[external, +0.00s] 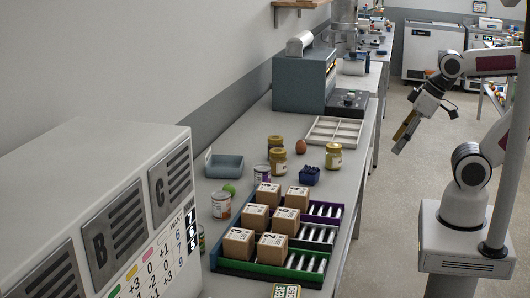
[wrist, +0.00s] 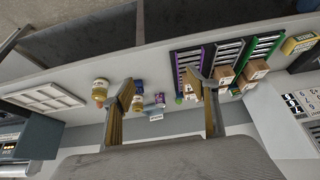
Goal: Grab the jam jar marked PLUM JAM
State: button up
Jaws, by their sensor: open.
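Several small jars stand on the bench: a gold-lidded jar (external: 277,161), another behind it (external: 275,142) and a third with a pale label (external: 333,157) to the right. A small container with a purplish label (external: 262,174) stands left of them. The lettering is too small to read, so I cannot tell which is PLUM JAM. In the wrist view a gold jar (wrist: 100,91) shows left of the fingers and a purple-marked container (wrist: 160,99) between them, farther off. My gripper (external: 404,133) is open and empty, in the air right of the bench, clear of everything.
Sloped rails (external: 318,236) with several cardboard boxes (external: 256,217) fill the near bench. A blue tray (external: 224,166), green ball (external: 229,189), white can (external: 221,206), brown egg (external: 301,146), dark blue box (external: 310,175) and white divided tray (external: 334,131) stand around the jars.

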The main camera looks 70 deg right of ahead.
jog(key=shift+w, duration=0.15)
jog(key=w+d+m+t+h, duration=0.15)
jog(key=w+d, duration=0.25)
jog(key=w, duration=1)
jog(key=m+t+h, duration=0.2)
jog(key=t, duration=0.3)
send_near(282, 142)
jog(key=a+r, duration=0.5)
jog(key=a, duration=0.4)
jog(key=w+d+f, duration=0.1)
jog(key=d+f, duration=0.1)
jog(key=d, duration=0.1)
jog(key=w+d+f+t+h, duration=0.1)
jog(key=w+d+f, duration=0.1)
jog(key=d, duration=0.1)
jog(key=w+d+f+h, duration=0.1)
jog(key=d+f, duration=0.1)
jog(key=f, duration=0.1)
jog(key=shift+w+d+m+t, duration=0.35)
jog(key=shift+w+d, duration=0.05)
jog(key=shift+s+d+f, duration=0.35)
jog(key=shift+f, duration=0.15)
jog(key=shift+w, duration=0.1)
